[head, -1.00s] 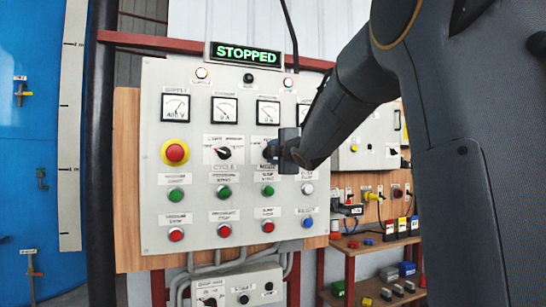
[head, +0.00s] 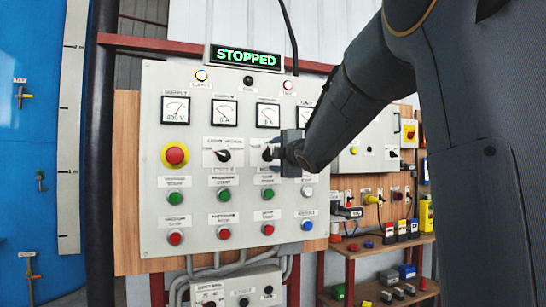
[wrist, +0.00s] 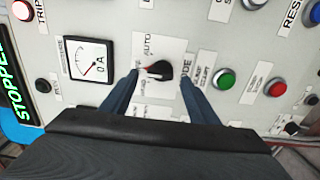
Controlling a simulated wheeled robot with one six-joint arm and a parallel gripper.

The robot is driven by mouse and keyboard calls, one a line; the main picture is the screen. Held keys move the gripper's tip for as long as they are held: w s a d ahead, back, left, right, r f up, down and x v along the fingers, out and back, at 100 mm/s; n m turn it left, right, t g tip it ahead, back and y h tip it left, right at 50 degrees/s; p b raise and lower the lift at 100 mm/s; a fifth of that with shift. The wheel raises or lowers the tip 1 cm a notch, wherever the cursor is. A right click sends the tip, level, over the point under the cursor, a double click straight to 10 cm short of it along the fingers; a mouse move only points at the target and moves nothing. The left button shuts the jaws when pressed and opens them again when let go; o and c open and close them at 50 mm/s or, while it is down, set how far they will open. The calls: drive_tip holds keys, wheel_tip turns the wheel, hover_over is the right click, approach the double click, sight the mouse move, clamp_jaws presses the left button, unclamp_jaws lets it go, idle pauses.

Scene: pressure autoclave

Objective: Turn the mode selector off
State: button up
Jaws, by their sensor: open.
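The mode selector (wrist: 158,71) is a black rotary knob on the grey control panel (head: 155,240). In the wrist view its red-and-white pointer end faces left. A label reading AUTO stands above it, MODE stands to its right, and the other position labels are too blurred to read. My gripper (wrist: 160,82) is open, with one finger on each side of the knob; I cannot tell whether either finger touches it. In the head view my gripper (head: 277,152) is at the panel and hides most of the knob.
A similar black cycle selector (head: 223,155) sits just left, with a red emergency button (head: 175,154) beyond it. Green buttons (head: 268,194) and red buttons (head: 268,229) lie below. Meters (head: 267,115) are above. The display (head: 245,58) reads STOPPED.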

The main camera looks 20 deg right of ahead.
drive_tip(key=s, duration=0.5)
drive_tip(key=shift+s, duration=0.35)
drive_tip(key=s+a+f+m+g+h+p, duration=0.1)
drive_tip(key=s+f+m+g+p, duration=0.2)
drive_tip(key=f, duration=0.6)
drive_tip(key=s+a+f+m+g+p, duration=0.1)
drive_tip(key=s+a+f+m+g, duration=0.15)
drive_tip(key=s+f+m, duration=0.4)
drive_tip(key=s+a+f+m+g+h+p, duration=0.1)
drive_tip(key=s+f+m+g+p, duration=0.2)
drive_tip(key=f, duration=0.8)
drive_tip(key=s+a+f+m+g+p, duration=0.1)
drive_tip(key=s+a+f+m+g, duration=0.1)
drive_tip(key=s, duration=0.6)
drive_tip(key=s+a+f+m+g+y+p, duration=0.1)
drive_tip(key=s+a+f+g, duration=0.2)
drive_tip(key=s+f, duration=0.3)
drive_tip(key=s+a+f+m+g+y, duration=0.1)
drive_tip(key=s+a+f+m+g, duration=0.1)
drive_tip(key=s, duration=0.8)
wheel_tip(320, 180, down, 2)
drive_tip(key=shift+s+a+m+g+p, duration=0.4)
drive_tip(key=shift+a+g, duration=0.2)
drive_tip(key=shift+g, duration=0.65)
